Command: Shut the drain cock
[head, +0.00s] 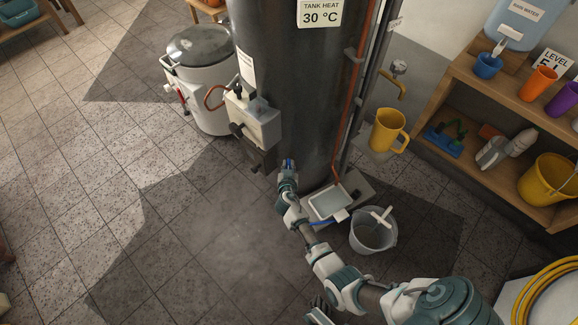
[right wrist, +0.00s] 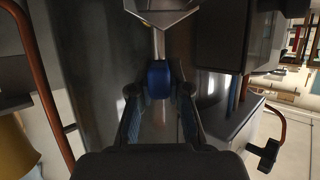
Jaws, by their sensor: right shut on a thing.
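The drain cock's blue-sleeved lever (right wrist: 158,80) hangs on a metal stem in the right wrist view, low on the dark tank (head: 300,90). My right gripper (head: 288,164) is at the tank's foot, its fingers on either side of the blue sleeve, shut on it. In the head view the gripper mostly hides the lever, with only a bit of blue showing between the fingers. The cock's body is hidden there. What looks like part of my left gripper (head: 319,308) shows at the bottom edge; its jaws cannot be made out.
A grey bucket (head: 373,232) and a shallow tray (head: 329,202) stand right of my right gripper. A grey box (head: 252,122) is fixed on the tank, close above left. A white lidded vessel (head: 200,95) stands behind left. A wooden shelf (head: 450,80) is at right. Floor at left is clear.

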